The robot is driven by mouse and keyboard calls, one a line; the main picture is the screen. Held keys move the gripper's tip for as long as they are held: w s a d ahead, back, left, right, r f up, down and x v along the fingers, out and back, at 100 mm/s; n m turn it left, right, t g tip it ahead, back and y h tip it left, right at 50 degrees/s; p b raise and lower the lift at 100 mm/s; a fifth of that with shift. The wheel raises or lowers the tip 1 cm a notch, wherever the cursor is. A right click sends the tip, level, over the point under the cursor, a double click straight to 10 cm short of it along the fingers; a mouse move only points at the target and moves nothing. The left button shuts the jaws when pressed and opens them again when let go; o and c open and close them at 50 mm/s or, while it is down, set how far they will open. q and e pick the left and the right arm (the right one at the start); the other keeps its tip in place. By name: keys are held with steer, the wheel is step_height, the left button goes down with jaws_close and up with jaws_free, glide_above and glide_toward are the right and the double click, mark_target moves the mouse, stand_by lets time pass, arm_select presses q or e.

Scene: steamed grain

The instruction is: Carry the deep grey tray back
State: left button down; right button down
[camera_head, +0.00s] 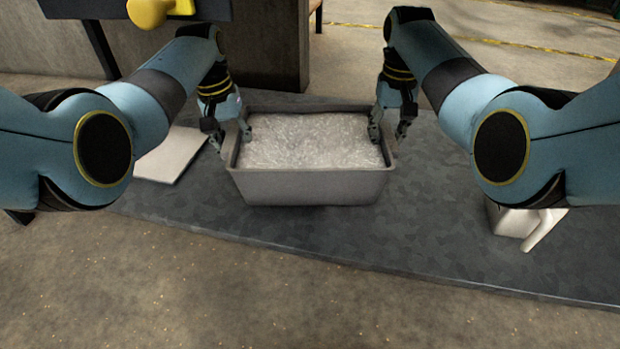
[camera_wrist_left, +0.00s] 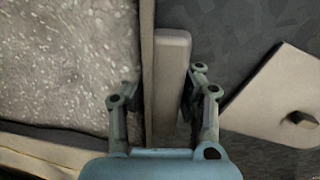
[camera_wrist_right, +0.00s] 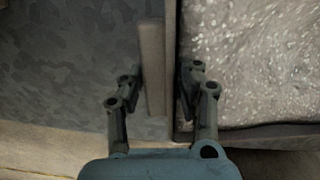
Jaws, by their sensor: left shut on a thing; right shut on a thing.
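The deep grey tray (camera_head: 310,187) is in the middle of the head view, filled nearly to the rim with pale, grainy stuff (camera_head: 310,140). My left gripper (camera_head: 230,136) is shut on the tray's left end. In the left wrist view its fingers (camera_wrist_left: 160,110) straddle the tray's wall and side handle (camera_wrist_left: 172,75). My right gripper (camera_head: 390,132) is shut on the tray's right end. In the right wrist view its fingers (camera_wrist_right: 160,100) stand on both sides of the handle (camera_wrist_right: 152,65) and wall. The tray looks level. I cannot tell whether its base touches the table.
The dark mottled table (camera_head: 310,235) has bare room in front of the tray. A flat pale board (camera_head: 170,155) lies to the left, and it shows in the left wrist view (camera_wrist_left: 280,95). A light box-like thing (camera_head: 512,220) stands at the right, partly behind my right arm.

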arm_select(q)
steer(key=shift+w+a+f, duration=0.1)
steer(key=shift+a+f, duration=0.25)
steer(key=shift+f, duration=0.05)
arm_select(e)
steer(key=shift+w+d+f, duration=0.2)
steer(key=shift+d+f, duration=0.1)
arm_select(q)
steer(key=c, duration=1.4)
jaws_free()
steer(key=shift+f, duration=0.15)
steer(key=shift+c, duration=0.2)
arm_select(e)
steer(key=c, duration=1.3)
jaws_free()
steer(key=shift+s+f, duration=0.1)
arm_select(q)
steer(key=o, duration=0.4)
arm_select(e)
steer(key=o, duration=0.4)
steer(key=shift+a, duration=0.1)
steer(key=shift+c, duration=0.2)
arm_select(q)
steer(key=shift+o, duration=0.2)
steer(key=shift+d, duration=0.15)
arm_select(e)
steer(key=shift+s, duration=0.1)
steer(key=shift+a, duration=0.1)
